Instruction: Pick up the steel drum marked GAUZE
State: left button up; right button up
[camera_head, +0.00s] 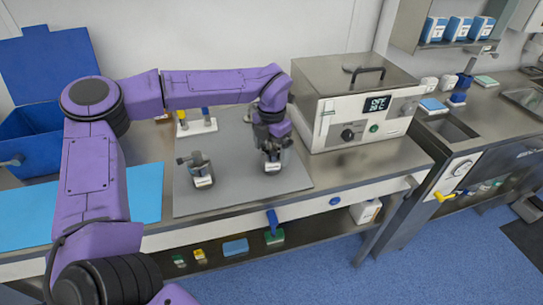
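Two small steel drums with pale labels stand on the grey mat (235,190). One drum (203,177) is at the mat's left, upright, with a dark fitting at its upper left. The other drum (272,168) is at the mat's right, directly under my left gripper. The lettering is too small to read, so I cannot tell which is marked GAUZE. My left gripper (274,152) points down at the right drum, its fingers at or around the drum's top. I cannot tell whether they touch or grip it. My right gripper is not in view.
A steel box device (352,100) with a display stands close right of the mat. A white holder (197,127) with blue and yellow tops is at the mat's back. A blue bin (30,135) and blue sheet (145,193) lie left. The mat's front middle is clear.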

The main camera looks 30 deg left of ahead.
pick_arm(q)
jog(key=shift+s+r, duration=0.15)
jog(key=shift+s, duration=0.05)
jog(key=shift+c, duration=0.5)
jog(key=shift+d, duration=0.1)
jog(key=c, duration=0.5)
jog(key=shift+w, duration=0.1)
jog(key=c, duration=0.7)
jog(key=shift+o, duration=0.2)
jog(key=shift+r, duration=0.1)
